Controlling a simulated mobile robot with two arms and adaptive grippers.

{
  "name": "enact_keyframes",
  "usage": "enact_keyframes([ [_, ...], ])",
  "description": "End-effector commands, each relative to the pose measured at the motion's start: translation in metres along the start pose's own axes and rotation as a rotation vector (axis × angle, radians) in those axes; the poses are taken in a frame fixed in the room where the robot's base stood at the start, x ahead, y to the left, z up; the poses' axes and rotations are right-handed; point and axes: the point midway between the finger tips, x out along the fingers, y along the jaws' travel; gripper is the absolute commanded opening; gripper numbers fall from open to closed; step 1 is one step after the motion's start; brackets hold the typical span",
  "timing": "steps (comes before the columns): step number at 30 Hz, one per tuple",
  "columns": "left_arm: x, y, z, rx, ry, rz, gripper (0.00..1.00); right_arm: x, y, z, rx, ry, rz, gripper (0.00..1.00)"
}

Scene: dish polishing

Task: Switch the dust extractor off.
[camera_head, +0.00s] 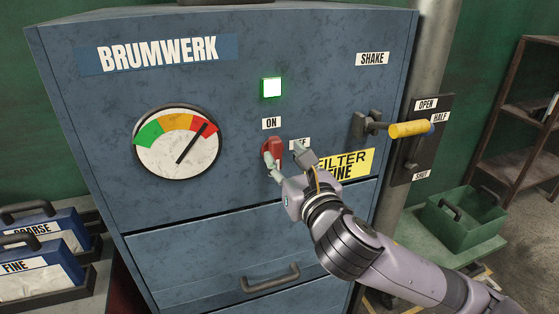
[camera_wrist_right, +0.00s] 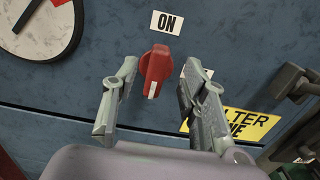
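The dust extractor (camera_head: 240,60) is a large blue cabinet marked BRUMWERK. Its red rotary switch (camera_head: 273,146) is below an ON label (camera_head: 271,123); an OFF label beside it is partly hidden by a finger. My right gripper (camera_head: 284,155) is open at the switch. In the right wrist view, the red switch (camera_wrist_right: 156,68) stands between the two spread fingers, with visible gaps on both sides. Its handle looks roughly upright, with a white mark at its lower end. The square lamp (camera_head: 271,88) above glows white-green. My left gripper is not in view.
A gauge (camera_head: 177,143) has its needle in the red zone. A yellow-handled lever (camera_head: 408,129) sticks out to the right of the switch. A FILTER FINE drawer with a handle (camera_head: 270,283) is below. Filters (camera_head: 40,262) stand at left, a green bin (camera_head: 463,218) at right.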

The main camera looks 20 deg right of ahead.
Motion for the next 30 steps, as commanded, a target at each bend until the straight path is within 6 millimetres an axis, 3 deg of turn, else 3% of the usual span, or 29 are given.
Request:
enact_keyframes([
  [7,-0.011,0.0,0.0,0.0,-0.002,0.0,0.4,0.034,0.0,0.005,0.002,-0.002,0.0,0.4],
  [19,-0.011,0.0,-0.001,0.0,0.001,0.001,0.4,0.04,0.0,0.003,0.001,-0.003,0.001,0.39],
  [30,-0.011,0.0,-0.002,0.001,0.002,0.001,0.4,0.04,0.0,0.003,0.001,-0.003,0.001,0.15],
])
